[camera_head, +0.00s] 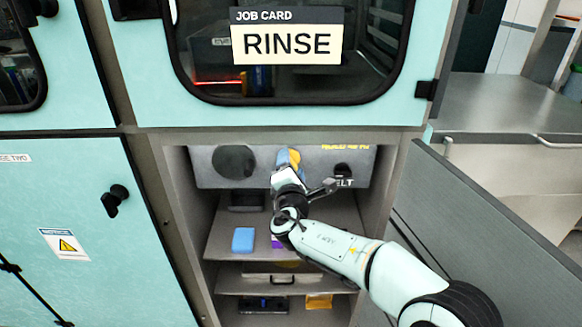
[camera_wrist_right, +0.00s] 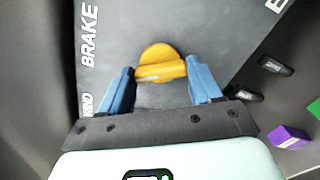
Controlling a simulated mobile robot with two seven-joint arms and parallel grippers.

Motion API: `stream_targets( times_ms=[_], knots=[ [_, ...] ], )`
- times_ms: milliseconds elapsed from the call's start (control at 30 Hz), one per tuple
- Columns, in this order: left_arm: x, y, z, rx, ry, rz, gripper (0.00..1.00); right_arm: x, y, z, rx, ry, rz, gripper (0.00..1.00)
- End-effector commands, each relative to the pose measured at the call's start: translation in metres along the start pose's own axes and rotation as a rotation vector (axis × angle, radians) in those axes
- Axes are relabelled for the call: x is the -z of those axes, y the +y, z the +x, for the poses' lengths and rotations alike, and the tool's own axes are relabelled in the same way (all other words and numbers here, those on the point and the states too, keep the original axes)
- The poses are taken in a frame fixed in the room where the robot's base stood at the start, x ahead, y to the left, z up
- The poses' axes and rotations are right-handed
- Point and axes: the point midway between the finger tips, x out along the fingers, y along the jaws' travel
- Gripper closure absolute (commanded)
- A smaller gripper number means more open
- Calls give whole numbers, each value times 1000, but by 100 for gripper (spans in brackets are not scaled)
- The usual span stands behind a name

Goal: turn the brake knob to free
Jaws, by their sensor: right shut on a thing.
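The brake knob (camera_wrist_right: 162,60) is yellow and round with a raised grip bar. It sits on the grey panel (camera_head: 205,175) at the top of the open compartment; part of it shows in the head view (camera_head: 296,157). In the wrist view its bar lies nearly crosswise and carries a pale mark at its left end. The word BRAKE stands on the panel to the left of the knob. My right gripper (camera_wrist_right: 160,73) is shut on the knob, one blue finger on each side; it also shows in the head view (camera_head: 289,160). My left gripper is out of view.
A dark round disc (camera_head: 233,162) and a black control (camera_head: 343,170) flank the knob. Below, a blue box (camera_head: 243,240) and a purple block (camera_head: 277,242) sit on a shelf, a yellow packet (camera_head: 319,301) lower. The grey door (camera_head: 490,235) stands open at right. A card reads RINSE.

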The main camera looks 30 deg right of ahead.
Motion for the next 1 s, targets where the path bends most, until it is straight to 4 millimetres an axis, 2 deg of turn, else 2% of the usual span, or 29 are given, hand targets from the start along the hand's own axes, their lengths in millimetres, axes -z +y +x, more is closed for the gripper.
stream_targets(
  times_ms=[500,1000],
  knots=[
    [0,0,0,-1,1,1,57,4,-2,-1,4,8,415,67],
    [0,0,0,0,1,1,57,4,-1,-1,4,9,552,67]
  ],
)
